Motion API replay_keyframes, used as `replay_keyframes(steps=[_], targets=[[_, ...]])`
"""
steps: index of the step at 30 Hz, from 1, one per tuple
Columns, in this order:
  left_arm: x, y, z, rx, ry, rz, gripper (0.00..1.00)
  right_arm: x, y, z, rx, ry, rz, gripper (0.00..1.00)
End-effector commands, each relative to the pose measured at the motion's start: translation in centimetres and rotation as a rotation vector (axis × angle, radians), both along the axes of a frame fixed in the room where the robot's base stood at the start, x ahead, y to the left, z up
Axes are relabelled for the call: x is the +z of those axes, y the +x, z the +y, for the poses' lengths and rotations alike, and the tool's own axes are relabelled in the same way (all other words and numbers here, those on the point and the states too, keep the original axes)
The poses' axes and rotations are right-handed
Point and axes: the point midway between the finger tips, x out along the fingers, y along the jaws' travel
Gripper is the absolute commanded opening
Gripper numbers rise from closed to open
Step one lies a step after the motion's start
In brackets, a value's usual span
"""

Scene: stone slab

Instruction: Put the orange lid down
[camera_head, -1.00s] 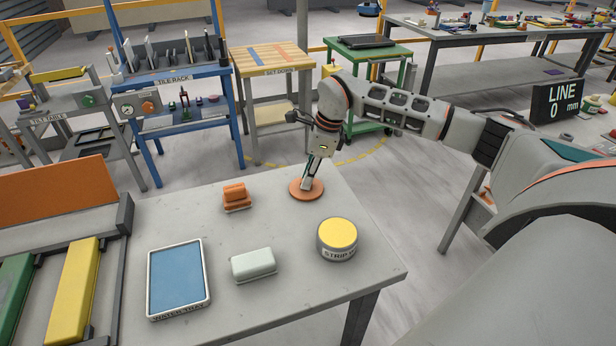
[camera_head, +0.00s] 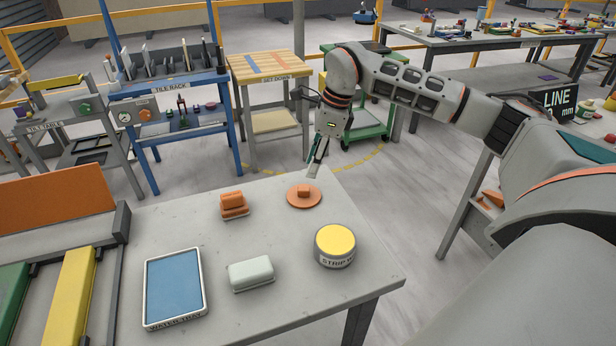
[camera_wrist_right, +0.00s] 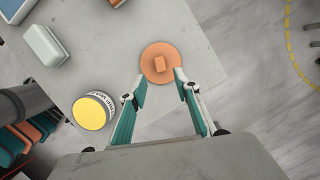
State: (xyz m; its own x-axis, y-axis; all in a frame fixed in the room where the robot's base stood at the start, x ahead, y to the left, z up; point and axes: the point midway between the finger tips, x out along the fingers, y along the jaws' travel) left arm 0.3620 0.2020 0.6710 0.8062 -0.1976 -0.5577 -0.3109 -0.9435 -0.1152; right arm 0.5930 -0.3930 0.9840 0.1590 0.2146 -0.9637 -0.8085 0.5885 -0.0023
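The orange lid (camera_head: 304,196) lies flat on the grey stone slab table (camera_head: 185,225) near its far right edge, with its small block handle upward. It also shows in the right wrist view (camera_wrist_right: 160,64), just beyond the fingertips. My right gripper (camera_head: 313,172) is above and behind the lid in the head view, apart from it. In the right wrist view its two teal fingers (camera_wrist_right: 161,88) are spread wide with nothing between them. My left gripper does not show in either view.
A round tub with a yellow top (camera_head: 335,245), a pale block (camera_head: 250,271), a blue water tray (camera_head: 174,286) and an orange block piece (camera_head: 233,205) stand on the same slab. Bare slab lies between them. A set-down table (camera_head: 268,66) stands behind.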

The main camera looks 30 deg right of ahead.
Motion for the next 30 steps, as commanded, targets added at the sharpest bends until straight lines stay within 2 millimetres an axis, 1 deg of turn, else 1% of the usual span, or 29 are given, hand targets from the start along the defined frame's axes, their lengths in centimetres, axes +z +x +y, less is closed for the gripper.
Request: replay_keyframes(steps=[1, 3, 6, 9, 13, 30], targets=[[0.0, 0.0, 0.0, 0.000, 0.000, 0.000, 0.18, 1.1, -0.1, -0.3, -0.001, -0.001, -0.003, 0.31], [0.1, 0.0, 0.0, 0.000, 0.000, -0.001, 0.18, 2.1, -0.3, -0.5, 0.000, 0.000, -0.002, 0.31], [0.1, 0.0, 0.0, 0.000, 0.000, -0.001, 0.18, 3.2, -0.5, -0.7, 0.000, 0.000, -0.001, 0.31], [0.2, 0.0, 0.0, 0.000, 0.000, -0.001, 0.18, 3.8, -0.6, -0.9, -0.001, 0.001, 0.001, 0.31], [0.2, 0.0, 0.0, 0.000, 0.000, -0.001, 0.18, 4.1, -0.7, -0.9, 0.000, 0.001, 0.001, 0.31], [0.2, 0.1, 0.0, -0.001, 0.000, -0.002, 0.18, 4.1, -0.7, -0.9, 0.000, 0.001, 0.001, 0.31]])
